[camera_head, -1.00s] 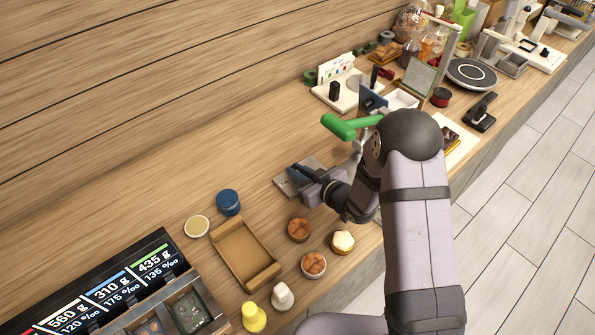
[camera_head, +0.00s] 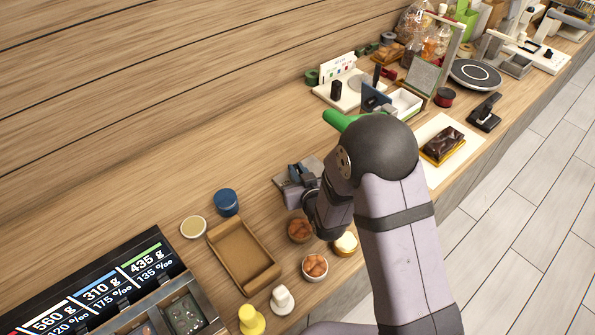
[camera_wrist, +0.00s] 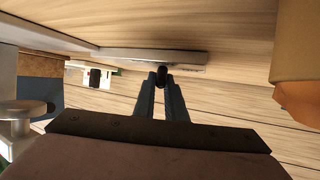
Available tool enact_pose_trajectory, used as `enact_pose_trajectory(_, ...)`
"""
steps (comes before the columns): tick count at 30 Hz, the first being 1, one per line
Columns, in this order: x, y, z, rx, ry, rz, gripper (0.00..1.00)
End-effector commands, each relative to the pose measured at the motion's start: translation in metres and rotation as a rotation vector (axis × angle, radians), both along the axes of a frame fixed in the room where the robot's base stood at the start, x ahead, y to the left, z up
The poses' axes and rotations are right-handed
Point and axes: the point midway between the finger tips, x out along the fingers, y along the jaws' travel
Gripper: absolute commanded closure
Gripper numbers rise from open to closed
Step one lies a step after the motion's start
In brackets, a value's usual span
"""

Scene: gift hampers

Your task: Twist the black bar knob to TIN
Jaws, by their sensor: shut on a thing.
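The black bar knob (camera_wrist: 162,73) shows as a small dark shape between my fingertips in the wrist view. It sits at the grey plate (camera_wrist: 140,56), which also shows on the counter in the head view (camera_head: 313,163). My gripper (camera_wrist: 162,83) is shut on the knob, with one finger on either side. In the head view my gripper (camera_head: 297,173) is over the plate and hides the knob. I cannot read any TIN mark or tell which way the knob points.
An open brown box (camera_head: 226,250), a blue jar (camera_head: 227,202) and small bowls (camera_head: 314,267) stand close by on the near side. A white board with a dial (camera_head: 347,98) stands farther back. The counter left of the plate is clear.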

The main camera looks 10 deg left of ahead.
Motion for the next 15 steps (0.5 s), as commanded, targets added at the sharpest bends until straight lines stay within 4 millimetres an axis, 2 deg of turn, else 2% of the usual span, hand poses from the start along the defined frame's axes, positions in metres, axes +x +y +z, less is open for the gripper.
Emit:
enact_pose_trajectory(2, 0.0011, 0.0007, 0.0022, 0.002, -0.004, 0.001, 1.0)
enact_pose_trajectory(3, 0.0011, 0.0007, 0.0022, 0.002, -0.004, 0.001, 0.87)
enact_pose_trajectory(5, 0.001, 0.0005, 0.002, 0.002, -0.004, 0.001, 0.72)
enact_pose_trajectory(6, 0.001, 0.0005, 0.0018, 0.002, -0.004, 0.001, 0.7)
enact_pose_trajectory(15, -0.0002, -0.0002, 0.001, 0.001, -0.001, 0.001, 0.7)
